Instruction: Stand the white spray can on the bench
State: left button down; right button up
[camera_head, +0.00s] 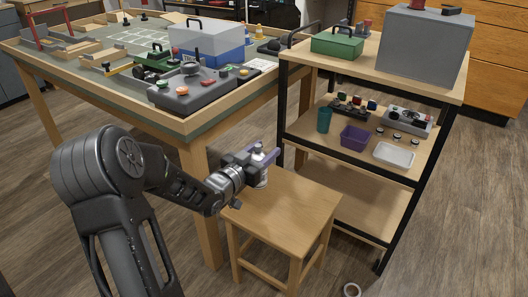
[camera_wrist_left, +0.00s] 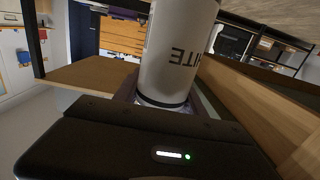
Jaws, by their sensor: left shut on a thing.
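My left gripper (camera_head: 264,157) is shut on the white spray can (camera_wrist_left: 178,55). The wrist view shows the can large between the fingers, with upside-down dark letters ending in "ITE". In the head view only a small pale part of the can (camera_head: 262,181) shows below the purple fingers, over the back left part of the wooden stool (camera_head: 290,209). I cannot tell whether the can touches the stool. The bench (camera_head: 215,130), a wooden-framed table with a green top, stands behind and left of the gripper. My right gripper is not in view.
The bench top holds a grey control box (camera_head: 200,92), a blue and white case (camera_head: 207,42) and several small parts. A shelf cart (camera_head: 290,100) stands right of the stool, with a green toolbox (camera_head: 337,44) on top.

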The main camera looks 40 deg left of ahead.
pick_arm(q)
jog(key=w+d+r+p, duration=0.2)
jog(key=d+r+p, duration=2)
jog(key=p, duration=0.7)
jog(key=shift+w+d, duration=0.3)
jog(key=shift+d, duration=0.55)
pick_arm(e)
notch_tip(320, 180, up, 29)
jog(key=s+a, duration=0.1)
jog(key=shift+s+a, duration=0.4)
